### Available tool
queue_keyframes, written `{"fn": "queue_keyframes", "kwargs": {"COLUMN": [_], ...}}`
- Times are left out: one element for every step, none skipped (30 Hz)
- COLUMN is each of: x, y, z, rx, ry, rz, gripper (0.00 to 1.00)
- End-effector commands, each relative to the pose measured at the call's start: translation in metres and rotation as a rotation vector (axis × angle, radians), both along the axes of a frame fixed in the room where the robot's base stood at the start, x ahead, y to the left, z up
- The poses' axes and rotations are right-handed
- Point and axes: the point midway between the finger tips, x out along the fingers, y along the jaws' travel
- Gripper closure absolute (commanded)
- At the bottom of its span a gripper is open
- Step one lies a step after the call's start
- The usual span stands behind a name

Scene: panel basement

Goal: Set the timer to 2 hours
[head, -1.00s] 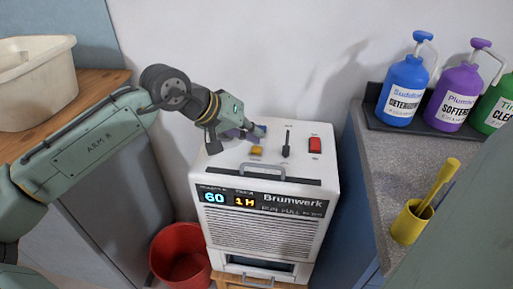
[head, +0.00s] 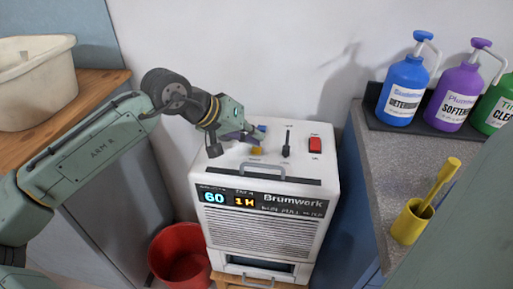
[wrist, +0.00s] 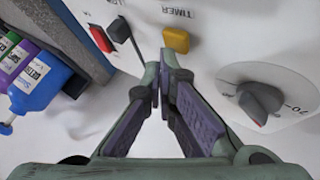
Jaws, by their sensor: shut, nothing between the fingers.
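The white Brumwerk machine (head: 270,185) stands against the wall. Its display (head: 228,198) shows a cyan 60 and a yellow 1H. The yellow timer button (head: 257,150) is on the top panel; in the wrist view the button (wrist: 176,40), by the word TIMER, is just beyond my fingertips. My gripper (head: 254,140) is shut and empty, its tips close to the button. In the wrist view the tips of my gripper (wrist: 167,62) meet just short of the button; I cannot tell whether they touch it.
A grey dial (wrist: 262,100) lies right of my fingers in the wrist view. A black lever (head: 287,142) and red switch (head: 315,146) are on the panel. A handle (head: 262,169) crosses the front top. A red bucket (head: 180,255) stands lower left; bottles (head: 403,90) stand right.

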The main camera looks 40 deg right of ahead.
Motion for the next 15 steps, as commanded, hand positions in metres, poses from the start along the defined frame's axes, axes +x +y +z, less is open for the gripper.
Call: {"fn": "queue_keyframes", "kwargs": {"x": [0.0000, 0.0000, 0.0001, 0.0000, 0.0000, 0.0000, 0.0000, 0.0000, 0.0000, 0.0001, 0.0001, 0.0001, 0.0001, 0.0001, 0.0002], "y": [0.0001, 0.0001, 0.0001, 0.0000, 0.0001, 0.0001, 0.0000, 0.0001, 0.0001, 0.0001, 0.0001, 0.0001, 0.0001, 0.0001, 0.0001], "z": [-0.0003, -0.0005, -0.0008, -0.0012, -0.0015, -0.0019, -0.0023, -0.0027, -0.0033, -0.0035, -0.0040, -0.0044, -0.0047, -0.0051, -0.0056], "rx": [0.000, 0.000, 0.000, 0.000, 0.000, 0.000, 0.000, 0.000, 0.000, 0.000, 0.000, 0.001, 0.001, 0.001, 0.001], "ry": [0.000, 0.000, 0.000, 0.000, 0.000, 0.000, 0.000, 0.000, 0.000, 0.000, 0.000, -0.001, -0.001, -0.001, -0.001], "rz": [0.000, 0.000, 0.000, 0.000, 0.000, 0.000, 0.000, 0.000, 0.000, 0.000, 0.000, 0.001, 0.001, 0.001, 0.001], "gripper": [1.00, 1.00, 1.00, 1.00, 1.00, 1.00, 1.00, 1.00, 1.00, 1.00, 1.00, 1.00, 1.00, 1.00, 1.00]}}
